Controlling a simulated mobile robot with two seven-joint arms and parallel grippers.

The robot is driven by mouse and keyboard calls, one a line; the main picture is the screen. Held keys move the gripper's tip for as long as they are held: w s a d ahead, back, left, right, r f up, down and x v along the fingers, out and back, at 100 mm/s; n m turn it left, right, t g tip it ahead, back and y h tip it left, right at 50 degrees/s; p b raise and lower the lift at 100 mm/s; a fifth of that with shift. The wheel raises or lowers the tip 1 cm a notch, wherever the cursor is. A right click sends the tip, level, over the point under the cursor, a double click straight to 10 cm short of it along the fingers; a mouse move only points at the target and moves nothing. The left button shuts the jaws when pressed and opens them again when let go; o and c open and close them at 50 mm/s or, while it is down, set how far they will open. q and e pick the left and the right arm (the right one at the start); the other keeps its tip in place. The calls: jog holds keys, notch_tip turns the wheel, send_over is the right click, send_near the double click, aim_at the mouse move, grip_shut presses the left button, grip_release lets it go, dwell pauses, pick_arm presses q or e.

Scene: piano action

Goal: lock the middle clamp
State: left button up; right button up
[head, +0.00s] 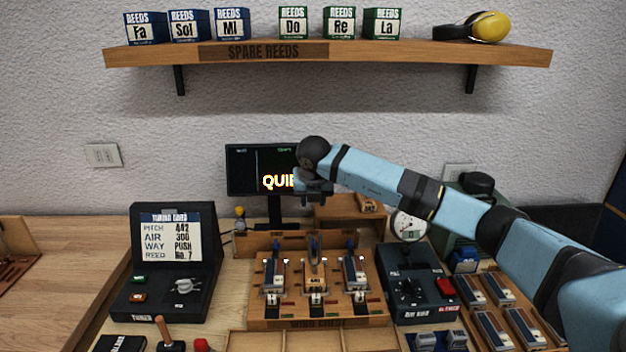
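The wooden wind chest (318,323) stands in the middle of the bench, with three clamp stations side by side. The middle clamp (315,250) rises as an upright grey piece at the back of the middle station; whether it is locked is too small to tell. The left and right stations each hold a grey-topped block, with a blue lever behind it. My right gripper (314,188) hangs above and behind the middle station, apart from the chest. Its fingers are dark and small, so I cannot tell their opening. My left gripper is out of view.
A monitor (250,172) stands behind the chest, partly covered by my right gripper. The tuning console (165,265) is to the left. A black control box (415,290) and a tray of blocks (500,315) are to the right. The spare reeds shelf (400,55) hangs above.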

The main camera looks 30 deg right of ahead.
notch_tip(320, 180, up, 6)
jog(key=shift+r, duration=0.15)
jog(key=shift+a, duration=0.1)
dwell(0.5)
